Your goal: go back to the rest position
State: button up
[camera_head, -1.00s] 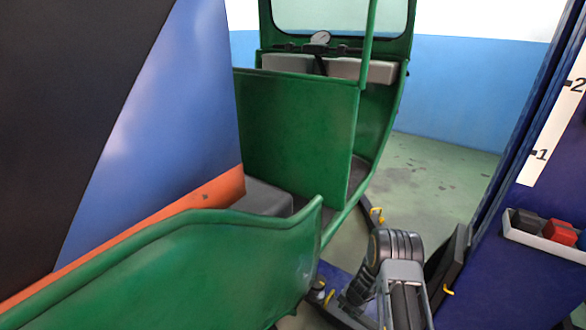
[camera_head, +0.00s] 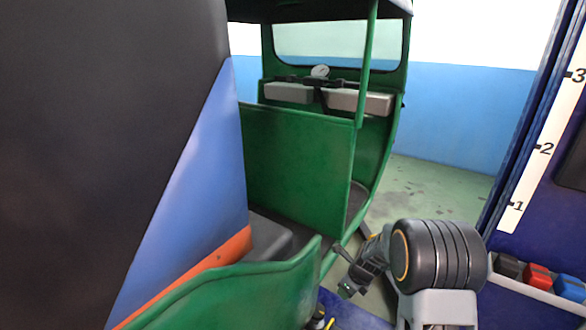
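My gripper (camera_head: 342,269) is small in the lower middle of the head view, left of a large black ribbed joint of my arm. Its two fingers look apart, with nothing seen between them. It is near the green rickshaw (camera_head: 300,160), in front of the rickshaw's open side in the picture. Whether it touches the rickshaw cannot be told.
A blue lift column (camera_head: 490,225) with a numbered scale (camera_head: 543,150) stands at right. A tray (camera_head: 535,294) with black, red and blue items hangs on it. A dark and blue panel (camera_head: 190,200) fills the left. Open floor (camera_head: 440,185) lies behind my arm.

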jog(key=s+a+r+n+p, duration=0.1)
jog(key=s+r+n+p, duration=0.3)
jog(key=r, duration=0.5)
jog(key=s+r+n+p, duration=0.25)
jog(key=r+n, duration=0.35)
jog(key=r, duration=0.3)
jog(key=s+a+r+n+p, duration=0.1)
jog(key=s+r+n+p, duration=0.3)
jog(key=r, duration=0.5)
jog(key=s+d+r+n+t+h+p, duration=0.1)
jog(key=s+r+n+p, duration=0.4)
jog(key=s+r+n, duration=0.5)
jog(key=r+n+h, duration=0.1)
jog(key=n, duration=0.2)
jog(key=shift+s+r, duration=0.15)
jog(key=shift+s, duration=0.1)
